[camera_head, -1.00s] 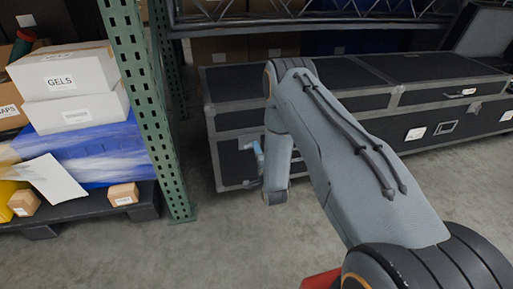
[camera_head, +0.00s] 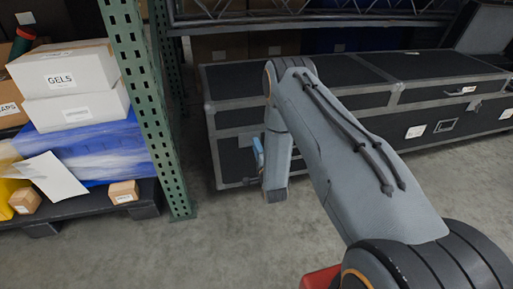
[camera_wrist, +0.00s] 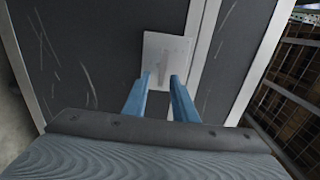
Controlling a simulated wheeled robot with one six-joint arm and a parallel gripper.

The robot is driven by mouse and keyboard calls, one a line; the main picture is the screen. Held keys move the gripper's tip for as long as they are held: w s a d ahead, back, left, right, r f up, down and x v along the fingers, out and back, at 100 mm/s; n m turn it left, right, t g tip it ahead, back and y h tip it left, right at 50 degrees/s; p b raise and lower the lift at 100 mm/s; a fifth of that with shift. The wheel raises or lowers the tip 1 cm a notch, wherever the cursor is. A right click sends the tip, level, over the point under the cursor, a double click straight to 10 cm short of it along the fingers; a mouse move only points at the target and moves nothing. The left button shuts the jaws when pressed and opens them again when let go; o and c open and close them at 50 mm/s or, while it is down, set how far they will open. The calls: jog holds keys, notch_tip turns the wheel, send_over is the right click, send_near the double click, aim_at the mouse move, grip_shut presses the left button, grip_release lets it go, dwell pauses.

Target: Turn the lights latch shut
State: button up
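A black road case (camera_head: 228,155) with grey metal edging stands on the floor behind my arm. In the wrist view its dark scuffed panel (camera_wrist: 100,50) carries a pale square latch plate (camera_wrist: 160,48) with a thin raised piece on it, beside a metal edge strip. My gripper (camera_wrist: 161,78) points at this plate. Its two blue fingers are apart, with their tips over the plate's lower part. I cannot tell whether they touch it. In the head view my gripper (camera_head: 258,154) is mostly hidden by my arm. No "lights" lettering is readable.
A longer case (camera_head: 470,120) with labels and a recessed fitting stands to the right. A dark truss (camera_head: 310,20) crosses above. Grey floor (camera_head: 230,240) is clear in front.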

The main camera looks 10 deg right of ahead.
jog(key=s+p, duration=0.1)
jog(key=s, duration=0.6)
jog(key=shift+s+p, duration=0.3)
jog(key=shift+s, duration=0.1)
